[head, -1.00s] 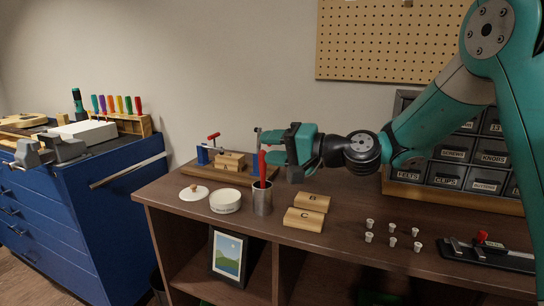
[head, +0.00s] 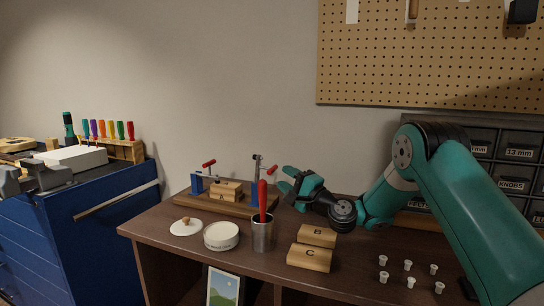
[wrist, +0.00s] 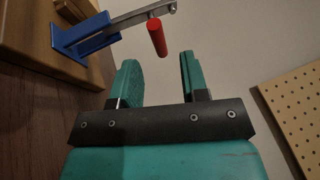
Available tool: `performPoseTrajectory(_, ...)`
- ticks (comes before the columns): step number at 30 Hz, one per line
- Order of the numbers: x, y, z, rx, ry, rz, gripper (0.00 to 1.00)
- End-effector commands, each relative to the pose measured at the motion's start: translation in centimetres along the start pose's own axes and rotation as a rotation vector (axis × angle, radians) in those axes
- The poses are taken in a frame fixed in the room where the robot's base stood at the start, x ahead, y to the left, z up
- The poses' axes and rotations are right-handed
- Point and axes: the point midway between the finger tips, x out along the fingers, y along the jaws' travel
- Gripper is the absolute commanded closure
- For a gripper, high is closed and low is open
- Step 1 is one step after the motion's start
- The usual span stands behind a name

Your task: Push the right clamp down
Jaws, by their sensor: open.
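The right clamp (head: 256,189) has a blue base, an upright metal arm and a red handle (head: 272,170) sticking out to the right. It stands at the right end of a wooden board (head: 228,207). The red handle also shows in the wrist view (wrist: 157,37), just beyond the fingertips and in line with the gap between them. My gripper (head: 286,180) is right of the clamp, close to the handle. In the wrist view my gripper (wrist: 157,65) is open with nothing between its fingers.
The left clamp (head: 197,184) and block A (head: 224,190) are on the same board. A metal cup (head: 262,235) with a red-handled tool stands in front of the right clamp. Blocks B (head: 317,236) and C (head: 309,258), a white dish (head: 221,237) and small white pegs (head: 408,266) are nearby.

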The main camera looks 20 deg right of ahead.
Motion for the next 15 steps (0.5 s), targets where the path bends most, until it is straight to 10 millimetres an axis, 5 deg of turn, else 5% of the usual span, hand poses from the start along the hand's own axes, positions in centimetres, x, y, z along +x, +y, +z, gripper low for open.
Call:
performPoseTrajectory(6,4.2,-0.1,0.3,-0.001,-0.004,0.0,0.59)
performPoseTrajectory(15,6.0,0.1,0.2,0.001,-0.001,0.002,0.59)
